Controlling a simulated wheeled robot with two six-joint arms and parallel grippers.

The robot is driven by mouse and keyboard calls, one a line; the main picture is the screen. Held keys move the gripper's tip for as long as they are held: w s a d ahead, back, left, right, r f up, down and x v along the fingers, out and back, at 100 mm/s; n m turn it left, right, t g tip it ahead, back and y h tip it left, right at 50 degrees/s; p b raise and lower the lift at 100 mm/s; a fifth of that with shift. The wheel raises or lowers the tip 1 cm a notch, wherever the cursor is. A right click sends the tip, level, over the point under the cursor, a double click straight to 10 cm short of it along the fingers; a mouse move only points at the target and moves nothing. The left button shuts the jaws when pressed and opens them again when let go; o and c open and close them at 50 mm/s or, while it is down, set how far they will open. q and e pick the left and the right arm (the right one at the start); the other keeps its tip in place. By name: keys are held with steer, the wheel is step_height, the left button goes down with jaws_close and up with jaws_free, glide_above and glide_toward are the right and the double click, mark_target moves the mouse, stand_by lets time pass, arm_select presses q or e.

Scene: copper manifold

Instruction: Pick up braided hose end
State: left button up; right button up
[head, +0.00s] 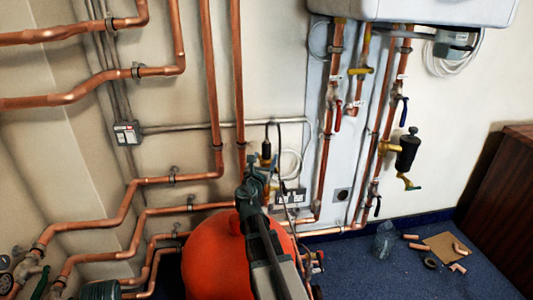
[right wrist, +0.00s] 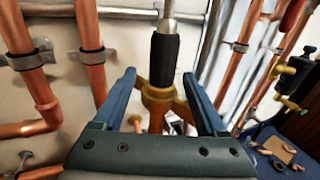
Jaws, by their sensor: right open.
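The braided hose end shows in the right wrist view as a black sleeve (right wrist: 164,58) below a grey hose. It sits upright at the top of a brass fitting (right wrist: 158,98); I cannot tell if the two are joined. In the head view the black hose end (head: 266,149) is small, above the red vessel. My right gripper (right wrist: 160,78) is open, its blue-grey fingers on either side of the hose end and fitting, with no clear grip on them. It also shows in the head view (head: 262,168). I cannot make out my left gripper.
A red vessel (head: 212,262) stands below my right arm. Copper pipes (head: 207,75) run close on the left, and more pipes with valves (head: 325,150) on the right. A white wall box (head: 430,10) hangs above. Loose copper pieces (head: 460,249) lie on the blue floor.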

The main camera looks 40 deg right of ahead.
mark_target(269, 150)
steer(key=x, duration=0.5)
steer(key=shift+d+r+p, duration=0.15)
steer(key=shift+r+p, duration=0.15)
steer(key=shift+s, duration=0.1)
jaws_close()
